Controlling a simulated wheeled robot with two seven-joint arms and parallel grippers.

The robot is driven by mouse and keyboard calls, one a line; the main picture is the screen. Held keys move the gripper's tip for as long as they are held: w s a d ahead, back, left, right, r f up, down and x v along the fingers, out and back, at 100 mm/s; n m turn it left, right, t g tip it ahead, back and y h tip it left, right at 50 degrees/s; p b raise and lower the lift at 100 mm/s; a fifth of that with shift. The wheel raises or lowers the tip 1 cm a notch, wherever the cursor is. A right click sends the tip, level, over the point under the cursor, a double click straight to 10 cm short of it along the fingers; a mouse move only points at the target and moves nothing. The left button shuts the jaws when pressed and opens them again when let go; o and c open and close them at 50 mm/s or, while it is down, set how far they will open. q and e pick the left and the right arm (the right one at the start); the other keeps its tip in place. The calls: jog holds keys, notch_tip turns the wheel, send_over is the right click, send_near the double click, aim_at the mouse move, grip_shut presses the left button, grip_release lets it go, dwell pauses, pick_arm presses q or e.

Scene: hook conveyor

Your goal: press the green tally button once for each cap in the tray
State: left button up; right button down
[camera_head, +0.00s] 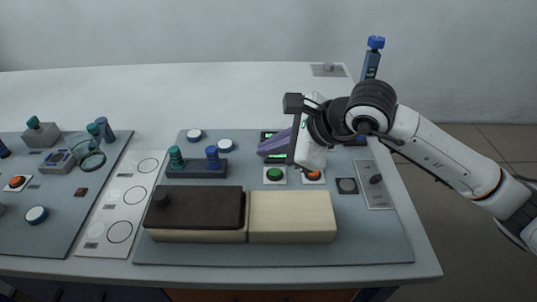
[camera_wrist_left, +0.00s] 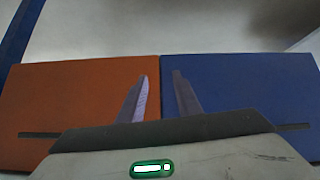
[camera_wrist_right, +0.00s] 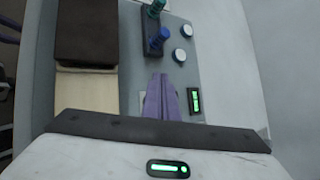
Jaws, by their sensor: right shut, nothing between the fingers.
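The green tally button (camera_head: 275,174) sits on a white plate on the grey panel. My right gripper (camera_head: 262,151) is shut and empty, its purple fingers behind the button and apart from it. Its closed fingers also show in the right wrist view (camera_wrist_right: 160,76). A cream box (camera_head: 292,217) adjoins a dark-covered section (camera_head: 200,207); no caps show inside, and I cannot tell whether this is the tray. Two white-and-blue caps (camera_head: 195,135) (camera_head: 226,145) lie on the panel behind it. My left gripper (camera_wrist_left: 160,75) is open and empty, facing orange and blue panels.
An orange button (camera_head: 312,175) is right of the green one, partly under my right gripper. A lit display (camera_wrist_right: 195,101) is beside the fingers. A rack (camera_head: 196,169) holds green and blue knobs. A switch plate (camera_head: 375,183) is at right. The panel's front strip is clear.

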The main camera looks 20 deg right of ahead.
aim_at(279, 175)
pick_arm(q)
jog(key=shift+w+f, duration=0.15)
jog(key=shift+w, duration=0.05)
pick_arm(e)
jog(key=shift+t+h, duration=0.5)
jog(key=shift+h, duration=0.4)
jog(key=w+d, duration=0.1)
jog(key=d+r, duration=0.1)
jog(key=w+d, duration=0.1)
jog(key=shift+w+d+r, duration=0.15)
jog(key=shift+w+r, duration=0.1)
jog(key=shift+w, duration=0.05)
pick_arm(q)
jog(key=shift+f, duration=0.1)
pick_arm(e)
jog(key=shift+f, duration=0.15)
